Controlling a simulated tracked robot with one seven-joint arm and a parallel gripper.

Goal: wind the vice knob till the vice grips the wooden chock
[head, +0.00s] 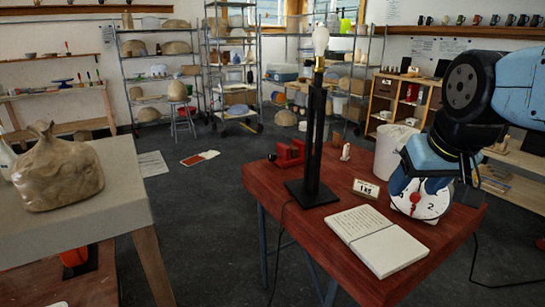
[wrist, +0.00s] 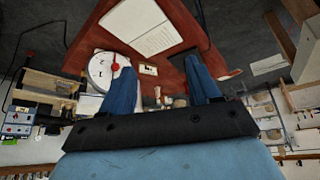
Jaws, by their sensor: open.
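The red vice (head: 290,153) sits near the far left edge of the red table, just left of the black lamp post. I cannot make out a wooden chock for sure; a small pale upright piece (head: 345,153) stands right of the lamp post. My gripper (head: 419,183) is above the right part of the table, in front of the dial scale and away from the vice. In the wrist view its two blue fingers (wrist: 160,66) are spread with nothing held between them.
The tall black lamp (head: 318,110) stands between my gripper and the vice. A dial scale (head: 421,204), a 1 kg card (head: 366,188), a pale book (head: 376,241) and a white bin (head: 390,150) are close by. A grey table (head: 115,185) holds a tan sack-like form.

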